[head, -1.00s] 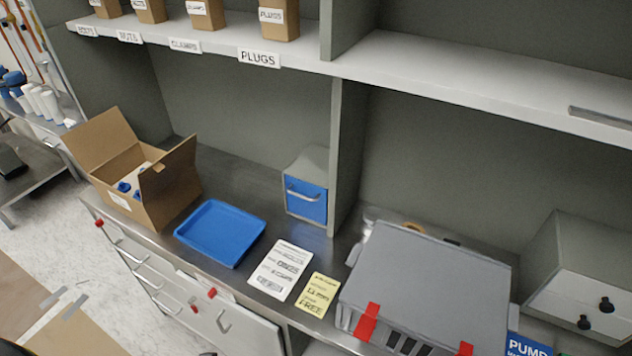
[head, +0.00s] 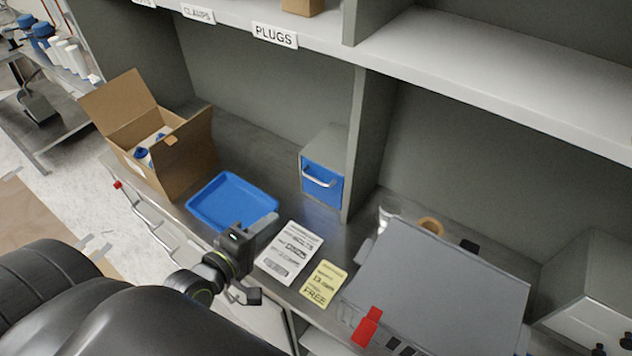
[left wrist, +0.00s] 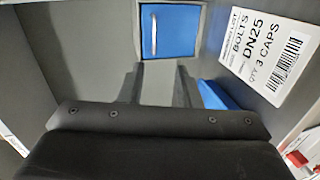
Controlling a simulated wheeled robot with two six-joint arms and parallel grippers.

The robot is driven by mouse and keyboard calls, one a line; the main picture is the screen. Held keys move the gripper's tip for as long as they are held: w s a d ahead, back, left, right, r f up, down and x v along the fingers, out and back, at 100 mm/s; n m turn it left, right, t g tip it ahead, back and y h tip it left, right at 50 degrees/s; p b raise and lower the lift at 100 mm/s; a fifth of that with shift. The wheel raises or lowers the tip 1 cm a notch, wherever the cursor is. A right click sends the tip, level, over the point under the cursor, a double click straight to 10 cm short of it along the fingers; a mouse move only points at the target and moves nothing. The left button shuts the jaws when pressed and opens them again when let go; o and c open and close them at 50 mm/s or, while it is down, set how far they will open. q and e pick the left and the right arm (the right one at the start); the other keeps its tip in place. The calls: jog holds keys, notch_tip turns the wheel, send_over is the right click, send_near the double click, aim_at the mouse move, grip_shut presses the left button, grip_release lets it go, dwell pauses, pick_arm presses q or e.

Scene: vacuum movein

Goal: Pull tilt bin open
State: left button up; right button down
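The tilt bin (head: 323,180) is a grey housing with a blue front and a silver bar handle (head: 320,178). It stands on the bench against the upright divider, and its front looks closed. My left gripper (head: 262,258) is in front of the bench edge, near the blue tray and the white label card, well short of the bin. In the left wrist view the blue bin front (left wrist: 170,30) is ahead, with its handle (left wrist: 154,36) between the lines of the two fingers. The left fingers (left wrist: 158,72) are apart and empty. My right gripper is not in view.
A blue tray (head: 233,202) and an open cardboard box (head: 145,135) are left of the bin. A white card (head: 289,252) and a yellow card (head: 323,284) lie on the bench front. A large grey case (head: 440,285) stands right of the divider.

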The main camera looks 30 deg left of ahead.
pick_arm(q)
jog(key=p, duration=0.3)
send_near(329, 176)
jog(key=shift+n, duration=0.3)
jog(key=w, duration=0.1)
jog(key=w+f, duration=0.1)
jog(key=w, duration=0.1)
jog(key=w+f, duration=0.1)
jog(key=w, duration=0.1)
jog(key=shift+w+a+f, duration=0.15)
jog(key=shift+w+a, duration=0.05)
jog(key=shift+w, duration=0.05)
grip_shut()
